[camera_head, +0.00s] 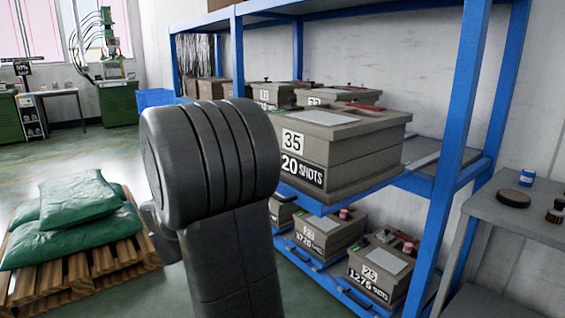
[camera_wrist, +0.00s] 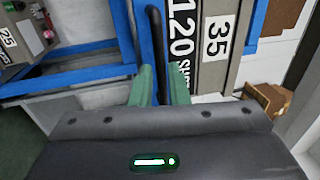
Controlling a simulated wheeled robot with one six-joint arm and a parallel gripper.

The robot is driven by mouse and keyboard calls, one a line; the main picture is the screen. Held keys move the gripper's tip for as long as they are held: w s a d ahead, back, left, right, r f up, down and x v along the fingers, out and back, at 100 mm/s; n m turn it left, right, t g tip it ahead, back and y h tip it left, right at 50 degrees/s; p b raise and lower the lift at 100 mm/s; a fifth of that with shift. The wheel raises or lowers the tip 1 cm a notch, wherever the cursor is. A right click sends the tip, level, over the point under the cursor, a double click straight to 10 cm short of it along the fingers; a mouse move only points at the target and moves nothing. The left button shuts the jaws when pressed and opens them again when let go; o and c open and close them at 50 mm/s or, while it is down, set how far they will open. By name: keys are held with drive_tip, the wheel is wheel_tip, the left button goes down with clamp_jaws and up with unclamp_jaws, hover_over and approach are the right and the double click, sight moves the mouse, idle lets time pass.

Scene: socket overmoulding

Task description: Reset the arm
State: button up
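My arm (camera_head: 215,190) fills the middle of the head view, and my gripper is hidden behind it there. In the wrist view, my gripper (camera_wrist: 160,76) shows two green fingers standing apart. A dark bar-like handle (camera_wrist: 157,40) on a blue shelf edge lies in line with the gap between them. I cannot tell whether the fingers touch it. The grey mould box marked 35 (camera_head: 335,150) sits just beyond, its labelled front (camera_wrist: 213,60) close to the right finger.
A blue rack (camera_head: 460,100) holds several grey boxes on two levels. A grey side table (camera_head: 490,208) stands at right. Green sacks (camera_head: 75,215) lie on a wooden pallet (camera_head: 80,275) at left. Open floor (camera_head: 60,155) lies beyond the pallet.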

drive_tip(key=shift+x, duration=1.7)
